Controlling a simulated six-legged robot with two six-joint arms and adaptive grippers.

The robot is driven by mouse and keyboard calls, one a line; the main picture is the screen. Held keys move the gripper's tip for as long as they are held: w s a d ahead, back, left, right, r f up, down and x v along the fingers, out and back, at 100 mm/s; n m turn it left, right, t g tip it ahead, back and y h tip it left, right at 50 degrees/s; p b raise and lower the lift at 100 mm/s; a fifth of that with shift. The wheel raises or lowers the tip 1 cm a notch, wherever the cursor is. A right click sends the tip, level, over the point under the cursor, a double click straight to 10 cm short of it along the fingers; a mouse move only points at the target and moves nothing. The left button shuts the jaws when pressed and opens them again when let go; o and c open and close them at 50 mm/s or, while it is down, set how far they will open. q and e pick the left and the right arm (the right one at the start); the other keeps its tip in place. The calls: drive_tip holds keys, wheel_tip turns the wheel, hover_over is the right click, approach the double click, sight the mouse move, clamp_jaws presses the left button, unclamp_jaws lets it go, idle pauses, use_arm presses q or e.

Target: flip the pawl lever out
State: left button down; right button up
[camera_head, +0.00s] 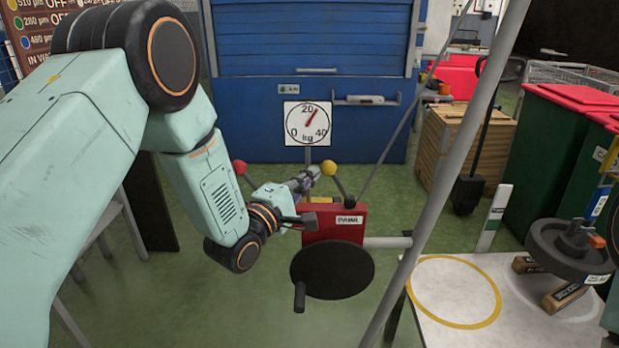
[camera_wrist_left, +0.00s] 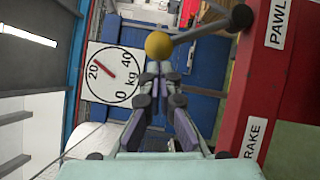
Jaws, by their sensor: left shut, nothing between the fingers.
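The pawl lever shows as a dark rod with a yellow ball knob (camera_head: 328,167), rising from the red winch box (camera_head: 318,213) labelled PAWL. In the left wrist view the yellow knob (camera_wrist_left: 158,45) is just beyond my fingertips, and its rod runs right to a dark pivot beside the PAWL label (camera_wrist_left: 288,22). My left gripper (camera_head: 312,173) is shut and empty. Its tips (camera_wrist_left: 155,68) point at the knob and look very close; I cannot tell whether they touch. My right gripper is out of view.
A red-knobbed lever (camera_head: 240,168) stands left of the box. A black disc with a crank handle (camera_head: 332,268) is on its front. A kg dial (camera_head: 307,123) hangs behind. A slanted grey pole (camera_head: 447,180) crosses right of the winch. A white table (camera_head: 450,334) carries a wheel (camera_head: 560,250).

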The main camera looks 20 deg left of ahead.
use_arm(q)
drive_tip(key=shift+r, duration=0.1)
drive_tip(key=shift+d, duration=0.1)
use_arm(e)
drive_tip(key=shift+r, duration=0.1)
use_arm(q)
drive_tip(key=shift+d+r+m+g+p, duration=0.15)
drive_tip(key=shift+r+m+g+p, duration=0.15)
drive_tip(key=shift+p, duration=0.35)
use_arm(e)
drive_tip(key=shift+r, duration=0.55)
